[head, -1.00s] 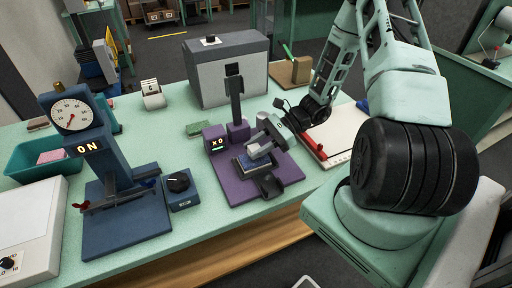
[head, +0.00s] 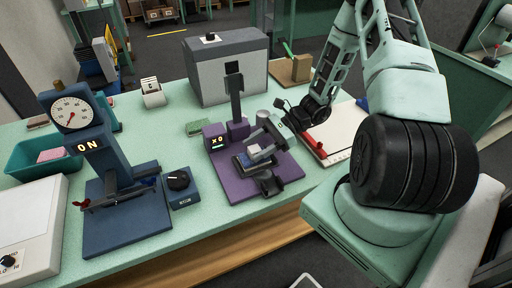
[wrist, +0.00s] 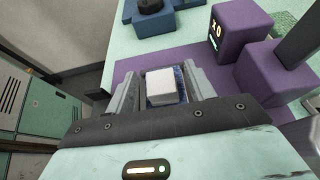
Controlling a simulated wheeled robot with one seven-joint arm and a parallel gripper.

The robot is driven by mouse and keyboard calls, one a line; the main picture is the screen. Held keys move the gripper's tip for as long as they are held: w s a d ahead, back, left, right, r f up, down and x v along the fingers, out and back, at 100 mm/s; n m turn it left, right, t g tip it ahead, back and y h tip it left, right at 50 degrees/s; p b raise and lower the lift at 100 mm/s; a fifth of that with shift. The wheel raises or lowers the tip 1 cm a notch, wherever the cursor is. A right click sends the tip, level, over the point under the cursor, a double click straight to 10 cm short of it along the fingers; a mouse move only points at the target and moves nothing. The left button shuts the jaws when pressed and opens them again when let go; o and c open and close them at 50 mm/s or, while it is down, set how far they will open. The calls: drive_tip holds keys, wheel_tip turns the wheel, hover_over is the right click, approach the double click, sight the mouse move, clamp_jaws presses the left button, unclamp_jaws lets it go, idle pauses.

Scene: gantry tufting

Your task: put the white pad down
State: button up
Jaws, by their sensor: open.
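The white pad (wrist: 160,86) is a small pale block. In the wrist view it lies on a dark blue patterned surface (wrist: 182,86) on the purple base, between my gripper's two fingers. My gripper (wrist: 162,76) is open, with a gap showing on each side of the pad. In the head view my gripper (head: 258,150) is low over the purple stand (head: 236,185), and the white pad (head: 252,150) shows small between its fingers. The pad's underside is hidden.
The purple stand has an upright post (head: 235,100) and a display box reading X0 (head: 215,138) close to my gripper. A black lever or knob (head: 268,184) is at its front. A blue dial press (head: 115,170) stands left. A white board with a red handle (head: 338,130) lies right.

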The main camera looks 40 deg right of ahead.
drive_tip(key=b+v, duration=0.3)
drive_tip(key=v, duration=0.9)
drive_tip(key=s+a+r+n+g+h, duration=0.1)
drive_tip(key=a+r+n+g+h, duration=0.25)
drive_tip(key=a+n, duration=0.5)
drive_tip(key=s+a+r+n+g+h, duration=0.1)
drive_tip(key=a+r+n+g+h, duration=0.3)
drive_tip(key=a, duration=0.8)
drive_tip(key=s+a+r+n+t+h, duration=0.3)
drive_tip(key=s+a+n, duration=0.9)
drive_tip(key=n, duration=0.4)
drive_tip(key=shift+s+a+r+t+h, duration=0.35)
drive_tip(key=shift+a+r+h, duration=0.15)
drive_tip(key=shift+r+h, duration=0.45)
drive_tip(key=shift+d+n, duration=0.1)
drive_tip(key=shift+n, duration=0.15)
